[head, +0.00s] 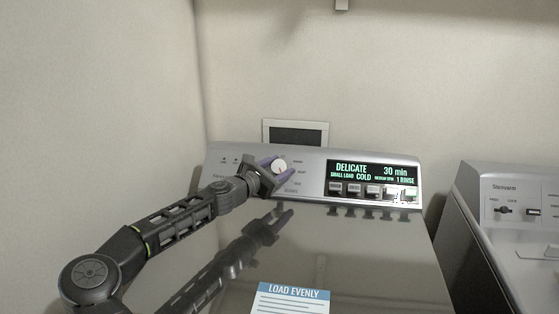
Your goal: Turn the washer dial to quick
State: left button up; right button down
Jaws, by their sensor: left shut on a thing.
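The washer's control panel (312,178) runs across the back of the topload washer. Its round white dial (279,167) is on the left part of the panel, with small labels around it. The display (373,174) reads DELICATE, 30 min, SMALL LOAD, COLD and 1 RINSE. My left gripper (276,168) has its purple-tipped fingers on either side of the dial and is shut on it. The dial labels are too small to read clearly. My right gripper is not in view.
Several square buttons (372,190) sit below the display. The glossy washer lid (350,255) is closed, reflects my arm and bears a LOAD EVENLY label (291,299). A second machine (515,215) stands at the right. A dark framed panel (296,133) is on the wall behind.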

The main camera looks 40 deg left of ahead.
pick_arm(q)
jog(key=m+g+h+p, duration=0.1)
jog(key=m+p, duration=0.1)
jog(key=m+g+h+p, duration=0.1)
jog(key=m+h+p, duration=0.1)
jog(key=m+p, duration=0.1)
jog(key=m+g+h+p, duration=0.1)
jog(key=m+h+p, duration=0.1)
jog(key=shift+r+m+p, duration=0.3)
jog(key=shift+r, duration=0.1)
jog(key=shift+f+m+g+h+p, duration=0.1)
jog(key=shift+m+g+h+p, duration=0.55)
jog(key=shift+m+p, duration=0.2)
jog(key=shift+f+m+g+h+p, duration=0.35)
jog(key=shift+m+g+p, duration=0.3)
jog(key=shift+m+p, duration=0.15)
jog(key=shift+d, duration=0.1)
jog(key=o, duration=1.4)
jog(key=shift+c, duration=0.2)
